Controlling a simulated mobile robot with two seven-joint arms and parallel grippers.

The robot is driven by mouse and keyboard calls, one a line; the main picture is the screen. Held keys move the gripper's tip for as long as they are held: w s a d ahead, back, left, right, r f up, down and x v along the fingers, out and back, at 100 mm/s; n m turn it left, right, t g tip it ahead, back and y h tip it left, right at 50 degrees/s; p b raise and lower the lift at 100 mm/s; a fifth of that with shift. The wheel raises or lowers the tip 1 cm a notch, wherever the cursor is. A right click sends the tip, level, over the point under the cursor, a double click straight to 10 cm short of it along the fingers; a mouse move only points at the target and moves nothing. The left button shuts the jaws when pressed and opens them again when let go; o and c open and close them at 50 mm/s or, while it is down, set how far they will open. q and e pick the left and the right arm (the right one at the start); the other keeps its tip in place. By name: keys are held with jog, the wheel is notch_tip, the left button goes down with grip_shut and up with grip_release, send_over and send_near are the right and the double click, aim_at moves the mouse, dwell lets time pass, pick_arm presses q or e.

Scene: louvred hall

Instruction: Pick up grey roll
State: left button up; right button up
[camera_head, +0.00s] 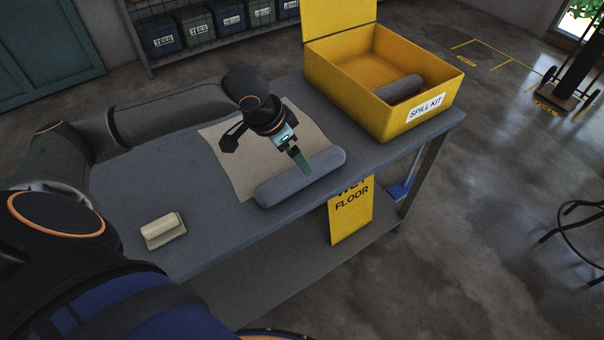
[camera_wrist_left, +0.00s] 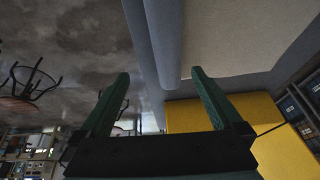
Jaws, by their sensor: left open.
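A grey roll (camera_head: 318,173) lies on the grey table along its front edge, partly over a beige sheet (camera_head: 228,148). My left gripper (camera_head: 301,161) comes down over the roll's middle from the back, open, with a green finger in front of the roll's far side. In the left wrist view the roll (camera_wrist_left: 167,40) runs away between the two spread green fingers of my left gripper (camera_wrist_left: 160,75). Whether the fingers touch the roll I cannot tell. A second grey roll (camera_head: 398,88) lies inside the yellow spill kit box. My right gripper is not in view.
The open yellow spill kit box (camera_head: 348,87) stands at the table's right end; it also shows in the left wrist view (camera_wrist_left: 190,117). A yellow wet-floor sign (camera_head: 350,215) stands below the front edge.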

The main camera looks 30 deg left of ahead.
aim_at(302, 172)
pick_arm(q)
jog(key=shift+w+a+r+n, duration=0.1)
jog(key=shift+w+a+n, duration=0.2)
jog(key=shift+a, duration=0.3)
jog(key=x, duration=0.6)
jog(key=shift+w+b, duration=0.1)
jog(key=shift+b, duration=0.2)
jog(key=shift+s+a+f+x, duration=0.1)
jog(key=shift+s+x, duration=0.05)
jog(key=shift+x, duration=0.8)
jog(key=shift+s+a+f+x, duration=0.1)
jog(key=shift+s+x, duration=0.05)
jog(key=shift+x, duration=0.75)
jog(key=shift+s+a+x, duration=0.1)
jog(key=shift+s+x, duration=0.05)
jog(key=shift+x, duration=0.8)
jog(key=shift+c, duration=0.2)
jog(key=c, duration=1.4)
jog(key=shift+r, duration=0.15)
